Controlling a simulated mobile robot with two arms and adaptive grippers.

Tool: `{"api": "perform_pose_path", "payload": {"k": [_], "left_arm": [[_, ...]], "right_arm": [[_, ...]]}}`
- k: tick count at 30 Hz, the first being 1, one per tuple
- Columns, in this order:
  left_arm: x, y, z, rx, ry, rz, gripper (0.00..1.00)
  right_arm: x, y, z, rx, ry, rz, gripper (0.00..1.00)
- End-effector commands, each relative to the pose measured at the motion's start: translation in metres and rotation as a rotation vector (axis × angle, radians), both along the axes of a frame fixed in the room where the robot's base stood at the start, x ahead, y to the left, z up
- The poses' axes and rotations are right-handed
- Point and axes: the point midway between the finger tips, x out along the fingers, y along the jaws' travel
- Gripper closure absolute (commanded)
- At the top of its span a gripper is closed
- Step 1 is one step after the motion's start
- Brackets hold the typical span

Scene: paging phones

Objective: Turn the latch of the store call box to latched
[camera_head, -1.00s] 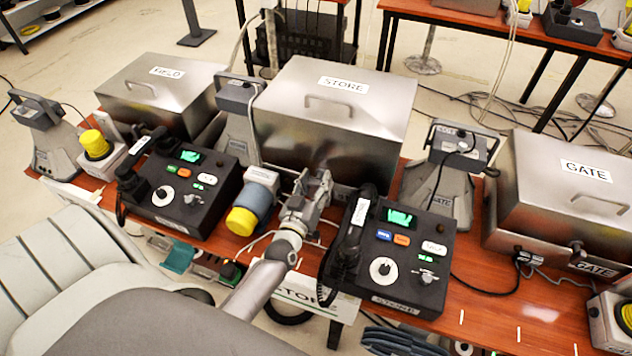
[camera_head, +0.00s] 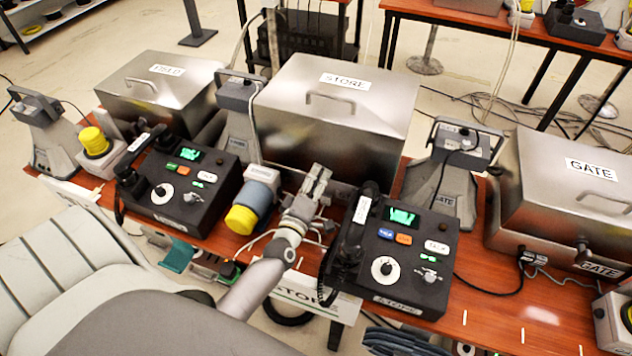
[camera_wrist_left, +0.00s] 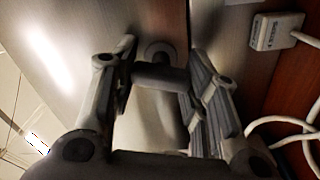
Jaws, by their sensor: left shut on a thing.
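The store call box (camera_head: 330,110) is a closed metal box with a STORE label and a lid handle, in the middle of the table in the head view. My left gripper (camera_head: 318,178) is at the lower front of this box. In the left wrist view its two fingers (camera_wrist_left: 160,85) are shut on the latch (camera_wrist_left: 158,72), a dark bar on a round base on the metal front. The bar lies crosswise between the fingers. In the head view the latch is hidden behind my gripper. My right gripper is not in view.
The STORE phone console (camera_head: 395,255) with its handset stands close right of my left gripper. The GATE box (camera_head: 565,185) is farther right. White cables (camera_wrist_left: 285,130) lie beside the gripper.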

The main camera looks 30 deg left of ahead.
Motion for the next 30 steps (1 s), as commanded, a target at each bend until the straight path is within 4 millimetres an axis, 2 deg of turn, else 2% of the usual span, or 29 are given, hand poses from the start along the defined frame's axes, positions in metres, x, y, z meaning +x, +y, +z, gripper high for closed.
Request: {"api": "perform_pose_path", "payload": {"k": [6, 15, 30], "left_arm": [[0.0, 0.0, -0.002, -0.168, -0.039, -0.001, 0.82], [0.0, 0.0, -0.002, -0.314, -0.074, -0.001, 0.82], [0.0, 0.0, -0.002, -0.368, -0.087, 0.001, 0.82]], "right_arm": [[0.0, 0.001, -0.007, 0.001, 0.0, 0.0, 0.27], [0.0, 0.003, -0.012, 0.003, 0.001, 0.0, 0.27], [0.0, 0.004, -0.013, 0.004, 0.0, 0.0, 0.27]]}}
